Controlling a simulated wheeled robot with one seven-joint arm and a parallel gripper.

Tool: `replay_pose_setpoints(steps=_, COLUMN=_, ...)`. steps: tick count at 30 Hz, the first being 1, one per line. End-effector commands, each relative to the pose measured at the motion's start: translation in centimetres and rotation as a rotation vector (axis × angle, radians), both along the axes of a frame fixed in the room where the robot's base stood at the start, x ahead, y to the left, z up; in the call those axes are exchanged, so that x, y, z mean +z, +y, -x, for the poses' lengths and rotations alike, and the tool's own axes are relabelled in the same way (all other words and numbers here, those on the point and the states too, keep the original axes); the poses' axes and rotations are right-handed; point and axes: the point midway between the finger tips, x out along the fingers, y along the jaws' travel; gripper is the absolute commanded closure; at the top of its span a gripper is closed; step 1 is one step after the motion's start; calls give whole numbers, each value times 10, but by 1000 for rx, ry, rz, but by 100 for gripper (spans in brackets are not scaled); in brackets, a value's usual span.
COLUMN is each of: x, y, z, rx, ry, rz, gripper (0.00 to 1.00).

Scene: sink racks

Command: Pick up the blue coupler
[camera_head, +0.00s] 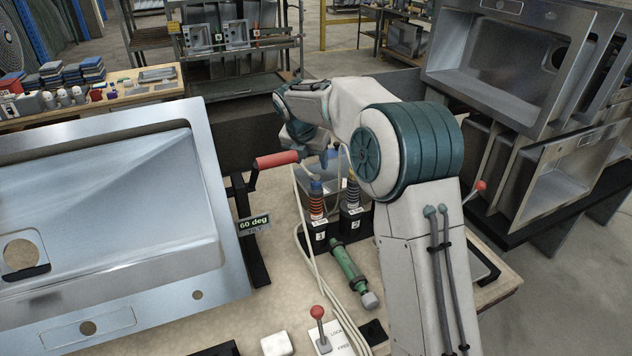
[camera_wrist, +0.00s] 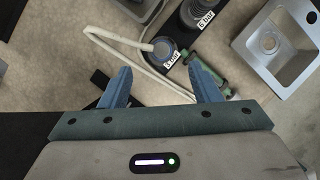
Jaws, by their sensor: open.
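The blue coupler (camera_head: 316,187) stands upright in the head view, a blue cap above a red coiled spring on a black block. A round blue-grey top (camera_wrist: 163,50) in the wrist view appears to be this coupler seen from above, with a pale hose beside it. In the head view my gripper (camera_head: 306,152) is above and slightly left of the coupler, partly hidden by my arm.
A second, dark coupler (camera_head: 352,192) stands close on the right. A green cylinder (camera_head: 347,264) lies in front. Pale hoses (camera_head: 308,245) run beside the blocks. A red-handled crank (camera_head: 277,159) and large steel sink (camera_head: 110,220) are left; a red-knobbed lever (camera_head: 318,313) is in front.

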Motion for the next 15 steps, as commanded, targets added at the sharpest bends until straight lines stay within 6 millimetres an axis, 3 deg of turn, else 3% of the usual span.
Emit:
replay_pose_setpoints(steps=4, x=-24, y=-4, z=-9, rx=-2, ry=2, rz=1, gripper=43)
replay_pose_setpoints(steps=15, x=-56, y=-10, z=-19, rx=-2, ry=4, rz=2, gripper=43)
